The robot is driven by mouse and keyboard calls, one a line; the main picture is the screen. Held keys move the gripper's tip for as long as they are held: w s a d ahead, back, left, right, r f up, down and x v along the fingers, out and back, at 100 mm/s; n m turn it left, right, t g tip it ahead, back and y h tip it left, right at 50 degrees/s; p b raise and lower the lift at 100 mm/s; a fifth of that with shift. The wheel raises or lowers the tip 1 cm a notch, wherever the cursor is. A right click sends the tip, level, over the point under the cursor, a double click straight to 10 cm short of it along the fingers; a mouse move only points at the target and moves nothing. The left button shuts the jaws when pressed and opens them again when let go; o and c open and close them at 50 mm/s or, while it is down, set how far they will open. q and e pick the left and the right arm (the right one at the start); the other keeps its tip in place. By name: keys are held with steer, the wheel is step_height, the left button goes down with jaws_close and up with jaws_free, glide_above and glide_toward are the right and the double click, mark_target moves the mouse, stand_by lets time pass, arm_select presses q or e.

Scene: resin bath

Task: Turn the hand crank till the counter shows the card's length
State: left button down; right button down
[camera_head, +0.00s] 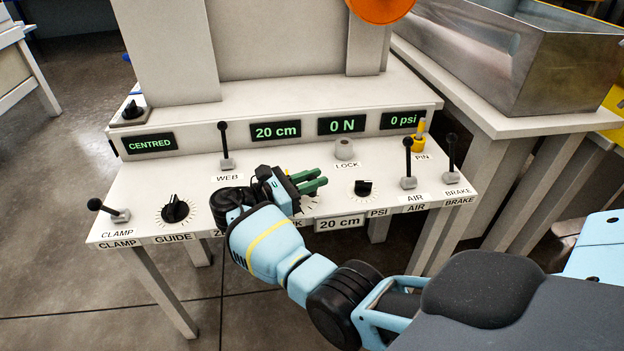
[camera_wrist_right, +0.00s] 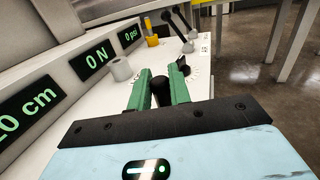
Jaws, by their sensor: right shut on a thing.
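My right gripper (camera_head: 310,182) reaches over the middle of the control panel, its green fingers pointing right. In the right wrist view its fingers (camera_wrist_right: 161,82) are closed about an upright black knob (camera_wrist_right: 161,93), which looks like the crank's handle. The rest of the crank is hidden by my gripper and wrist. The counter display (camera_head: 275,131) reads 20 cm in green; part of it also shows in the right wrist view (camera_wrist_right: 28,112). A card (camera_head: 339,223) on the panel's front edge reads 20 cm. My left gripper is not in view.
Levers for web (camera_head: 225,145), clamp (camera_head: 108,210), air (camera_head: 408,163) and brake (camera_head: 450,160) stand around the panel. A guide dial (camera_head: 175,209), psi knob (camera_head: 363,187), lock (camera_head: 344,148) and yellow pin (camera_head: 419,132) are near. A metal bath (camera_head: 540,70) stands back right.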

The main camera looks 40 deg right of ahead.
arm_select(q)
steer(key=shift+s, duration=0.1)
arm_select(e)
steer(key=shift+f, duration=0.1)
steer(key=c, duration=1.3)
jaws_free()
steer(key=shift+c, duration=0.2)
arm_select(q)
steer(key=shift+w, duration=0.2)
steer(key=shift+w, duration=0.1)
